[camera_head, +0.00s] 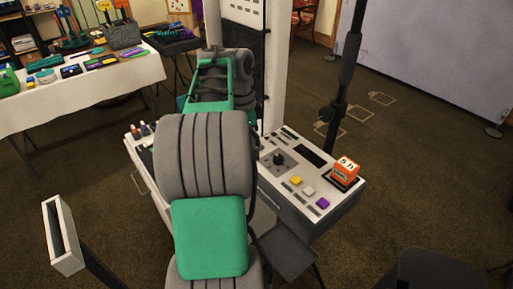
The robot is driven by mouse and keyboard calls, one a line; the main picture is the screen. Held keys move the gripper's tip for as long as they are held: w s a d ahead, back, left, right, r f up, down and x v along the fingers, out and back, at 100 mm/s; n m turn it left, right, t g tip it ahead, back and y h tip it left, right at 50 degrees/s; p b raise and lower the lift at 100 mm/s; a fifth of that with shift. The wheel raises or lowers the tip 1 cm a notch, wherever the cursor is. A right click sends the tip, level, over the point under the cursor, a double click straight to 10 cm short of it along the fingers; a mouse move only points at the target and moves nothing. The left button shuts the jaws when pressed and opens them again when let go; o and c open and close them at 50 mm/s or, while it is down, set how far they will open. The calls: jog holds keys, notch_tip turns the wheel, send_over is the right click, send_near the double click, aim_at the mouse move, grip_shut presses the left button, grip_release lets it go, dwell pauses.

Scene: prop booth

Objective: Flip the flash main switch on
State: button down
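A white control console (330,210) with dark sides stands right of my arm. Yellow (295,181), white (308,191) and purple (322,203) buttons sit along the front of the top. A dark display (310,150) lies behind them. My grey and green arm covers the middle of the view and hides part of the console. My gripper does not show.
A white-clothed table (90,98) with props is at the back left. A white open frame (63,236) stands at front left. The carpet at right is mostly clear.

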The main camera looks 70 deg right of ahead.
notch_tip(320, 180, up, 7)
jog(key=p, duration=0.6)
